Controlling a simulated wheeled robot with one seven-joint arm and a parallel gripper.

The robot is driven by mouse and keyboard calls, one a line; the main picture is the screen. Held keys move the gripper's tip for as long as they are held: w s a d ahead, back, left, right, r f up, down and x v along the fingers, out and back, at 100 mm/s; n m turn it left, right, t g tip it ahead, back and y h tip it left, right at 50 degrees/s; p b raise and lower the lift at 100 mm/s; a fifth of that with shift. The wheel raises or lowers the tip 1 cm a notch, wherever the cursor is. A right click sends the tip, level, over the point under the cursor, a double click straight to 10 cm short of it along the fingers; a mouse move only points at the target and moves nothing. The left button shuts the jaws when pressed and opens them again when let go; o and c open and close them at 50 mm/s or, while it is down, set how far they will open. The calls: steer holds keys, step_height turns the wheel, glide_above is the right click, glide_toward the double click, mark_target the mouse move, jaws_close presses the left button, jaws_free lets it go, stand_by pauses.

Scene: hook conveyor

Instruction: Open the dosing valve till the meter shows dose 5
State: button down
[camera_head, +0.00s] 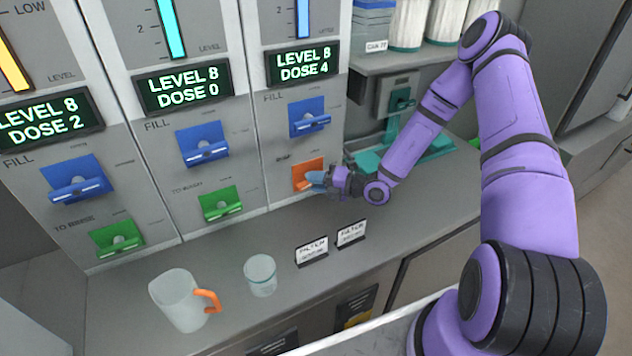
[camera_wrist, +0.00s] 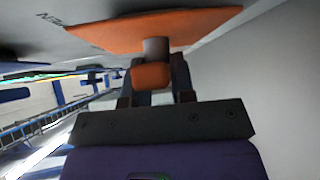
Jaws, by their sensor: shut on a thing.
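My gripper (camera_head: 326,180) is at the orange valve (camera_head: 308,173) on the rightmost dispenser panel. In the wrist view, the valve's orange knob (camera_wrist: 151,75) stands out from its orange plate (camera_wrist: 150,28) and sits between my gripper's fingers (camera_wrist: 155,88), which are shut on it. The meter (camera_head: 303,64) above this valve reads LEVEL 8, DOSE 4. My fingers and wrist partly hide the valve in the head view.
Two more panels stand to the left, with meters reading DOSE 0 (camera_head: 183,88) and DOSE 2 (camera_head: 45,125). Blue (camera_head: 309,117) and green (camera_head: 220,203) valves sit on the panels. A jug (camera_head: 182,300), a glass (camera_head: 260,275) and two small signs (camera_head: 312,251) stand on the counter.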

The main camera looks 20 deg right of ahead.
steer(key=n+g+h, duration=0.1)
steer(key=n+h, duration=0.2)
steer(key=shift+r+h, duration=0.15)
steer(key=shift+h, duration=0.25)
stand_by(0.4)
steer(key=c, duration=1)
jaws_free()
steer(key=shift+o, duration=0.2)
steer(key=shift+s, duration=0.1)
steer(key=v, duration=1)
steer(key=shift+d+r, duration=0.2)
steer(key=shift+r, duration=0.1)
steer(key=shift+s, duration=0.15)
